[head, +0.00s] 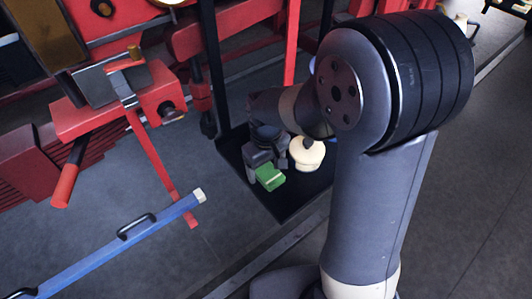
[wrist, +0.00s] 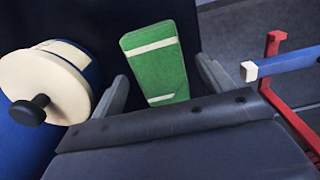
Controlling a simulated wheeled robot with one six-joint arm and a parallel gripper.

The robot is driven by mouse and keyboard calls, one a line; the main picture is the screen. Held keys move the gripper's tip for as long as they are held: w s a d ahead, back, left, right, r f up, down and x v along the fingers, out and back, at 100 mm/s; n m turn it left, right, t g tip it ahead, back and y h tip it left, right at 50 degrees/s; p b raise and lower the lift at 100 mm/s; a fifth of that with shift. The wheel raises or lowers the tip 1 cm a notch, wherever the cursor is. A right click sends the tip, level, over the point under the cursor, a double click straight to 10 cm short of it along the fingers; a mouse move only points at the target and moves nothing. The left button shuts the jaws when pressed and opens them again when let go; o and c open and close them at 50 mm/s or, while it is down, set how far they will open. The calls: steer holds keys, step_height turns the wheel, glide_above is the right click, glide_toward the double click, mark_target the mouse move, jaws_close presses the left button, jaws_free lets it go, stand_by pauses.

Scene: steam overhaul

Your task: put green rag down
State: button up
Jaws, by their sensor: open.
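The green rag (head: 270,177) is a small folded green block with pale stripes. It lies on a dark tray-like shelf (head: 290,205) low down in the head view. In the wrist view the green rag (wrist: 155,65) lies beyond and between the two fingers of my gripper (wrist: 165,85), with a gap on each side. My gripper is open. In the head view my gripper (head: 268,160) is just above and beside the rag, partly hidden by my own arm. I cannot tell how far the fingertips are from the rag.
A cream-lidded round container with a dark knob (wrist: 45,85) stands close to the left finger; its lid also shows in the head view (head: 307,154). A blue bar with a white end (head: 130,235) and a red vise-like machine (head: 120,100) are to the left. Grey floor is clear between.

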mark_target(266, 168)
steer(key=shift+f, duration=0.2)
step_height(266, 168, up, 11)
steer(key=shift+w+b, duration=0.25)
steer(key=shift+b, duration=0.2)
steer(key=f, duration=1)
steer(key=shift+s+f+p, duration=0.3)
steer(key=shift+s+p, duration=0.05)
steer(key=shift+p, duration=0.05)
steer(key=shift+w, duration=0.1)
steer(key=shift+r, duration=1.15)
